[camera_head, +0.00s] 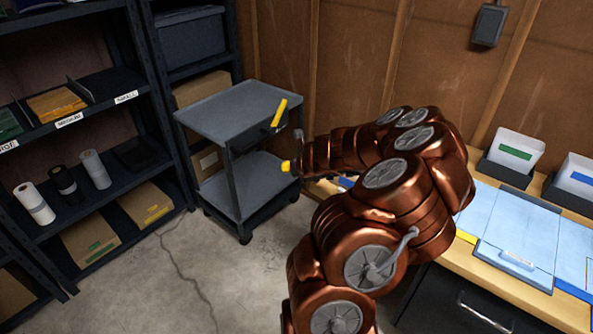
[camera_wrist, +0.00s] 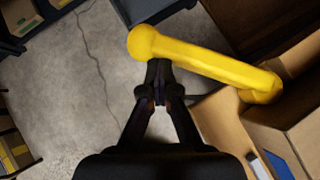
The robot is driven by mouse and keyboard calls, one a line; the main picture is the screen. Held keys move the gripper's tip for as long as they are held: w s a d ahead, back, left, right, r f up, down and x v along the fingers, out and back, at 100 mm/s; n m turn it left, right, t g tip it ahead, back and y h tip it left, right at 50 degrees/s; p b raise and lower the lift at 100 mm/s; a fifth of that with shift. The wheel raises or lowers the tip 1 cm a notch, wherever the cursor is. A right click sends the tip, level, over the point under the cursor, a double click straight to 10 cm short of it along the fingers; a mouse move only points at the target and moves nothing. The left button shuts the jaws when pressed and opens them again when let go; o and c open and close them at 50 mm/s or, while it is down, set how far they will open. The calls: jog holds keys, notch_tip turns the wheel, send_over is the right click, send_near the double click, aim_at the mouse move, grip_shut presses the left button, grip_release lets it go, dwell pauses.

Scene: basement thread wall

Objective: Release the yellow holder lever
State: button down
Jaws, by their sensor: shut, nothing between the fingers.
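In the wrist view a yellow lever (camera_wrist: 205,63) runs from a rounded knob at upper left down to a bent end at right. My gripper (camera_wrist: 159,97) is shut and empty, its black fingertips just below the knob end. Whether they touch the lever I cannot tell. In the head view two yellow parts show by the grey cart: a slanted bar (camera_head: 279,112) and a short piece (camera_head: 286,166) left of my copper arm. I cannot tell which belongs to the lever. My fingers are not clear in the head view, and the lever's mount is not clear.
A grey two-shelf cart (camera_head: 225,108) stands beyond my arm. Dark shelving (camera_head: 70,128) with boxes and rolls is at left. A wooden workbench (camera_head: 468,190) with blue panels and white bins is at right. The concrete floor at left is clear.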

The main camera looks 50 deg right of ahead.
jog(key=shift+a+r, duration=0.1)
jog(key=s+a+r+b, duration=0.1)
jog(key=s+a+r, duration=0.6)
jog(key=a, duration=0.1)
jog(key=shift+a, duration=0.15)
dwell(0.5)
dwell(0.6)
